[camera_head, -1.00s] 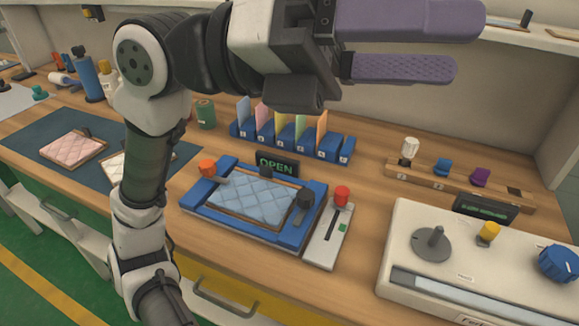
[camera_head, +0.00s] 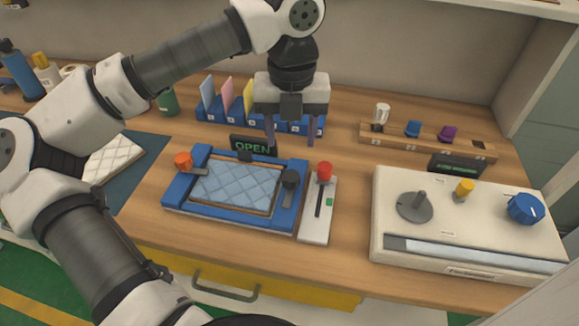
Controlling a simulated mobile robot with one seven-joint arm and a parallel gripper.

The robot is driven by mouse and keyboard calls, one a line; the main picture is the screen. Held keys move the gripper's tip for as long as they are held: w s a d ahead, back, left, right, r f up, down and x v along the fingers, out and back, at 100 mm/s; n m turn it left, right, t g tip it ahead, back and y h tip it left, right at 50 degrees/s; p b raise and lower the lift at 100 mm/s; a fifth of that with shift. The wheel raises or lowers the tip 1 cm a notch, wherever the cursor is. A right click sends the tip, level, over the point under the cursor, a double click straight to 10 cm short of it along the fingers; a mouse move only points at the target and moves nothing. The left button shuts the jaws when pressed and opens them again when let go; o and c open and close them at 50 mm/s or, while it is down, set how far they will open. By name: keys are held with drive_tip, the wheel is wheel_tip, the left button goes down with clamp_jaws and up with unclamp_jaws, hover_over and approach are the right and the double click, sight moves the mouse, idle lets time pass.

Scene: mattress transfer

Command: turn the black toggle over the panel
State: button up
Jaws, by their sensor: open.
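The black toggle (camera_head: 290,182) stands on the right side of the blue frame (camera_head: 177,207), its dark lever running toward the front. A light blue quilted panel (camera_head: 236,187) lies inside the frame. An orange-knobbed toggle (camera_head: 184,161) is at the frame's left side. My gripper (camera_head: 291,143) points down with its two purple fingers apart and nothing between them. It appears behind and above the black toggle, apart from it. The exact height of the fingertips cannot be told.
A sign reading OPEN (camera_head: 253,146) stands behind the frame. A white slider box with a red knob (camera_head: 325,171) is just right of it. Colored cards in a blue rack (camera_head: 205,115) stand behind. A white control box (camera_head: 385,215) fills the right side.

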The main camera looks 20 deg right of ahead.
sight(291, 176)
wheel_tip(291, 176, down, 10)
drive_tip(key=shift+f+p, duration=0.15)
drive_tip(key=shift+p, duration=0.65)
drive_tip(key=c, duration=1)
